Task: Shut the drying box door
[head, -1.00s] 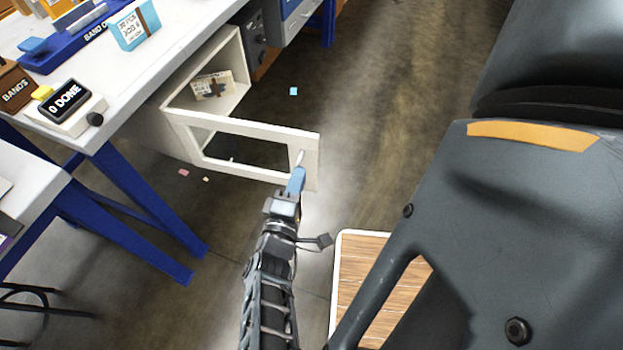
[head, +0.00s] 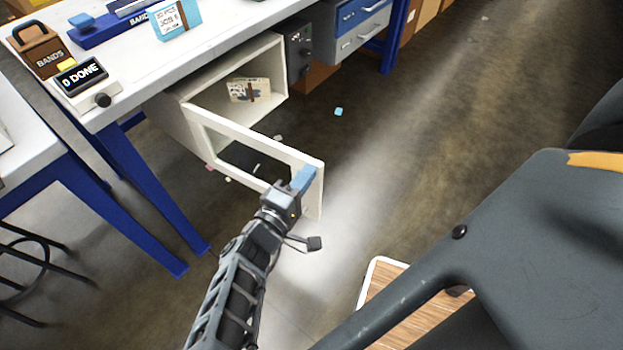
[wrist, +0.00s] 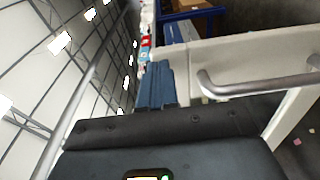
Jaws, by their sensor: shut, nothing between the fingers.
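The drying box (head: 187,130) is a cream cabinet under the white workbench, with its front open. Its door (head: 250,145), a pale frame around a window, stands swung out toward me. A card-like item (head: 248,90) stands inside the box. My gripper (head: 304,178) is shut and empty, with its blue fingers at the free end of the door, on the near side. In the wrist view the blue fingers (wrist: 157,85) lie beside the door's top edge, left of the metal handle (wrist: 255,82). I cannot tell whether they touch the door.
The workbench (head: 165,70) with blue legs stands above the box. A dark unit (head: 299,45) and grey-blue drawers (head: 360,30) are to the right of the box. A wood-topped surface (head: 405,310) is at the lower right. Small scraps (head: 338,112) lie on the otherwise open floor.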

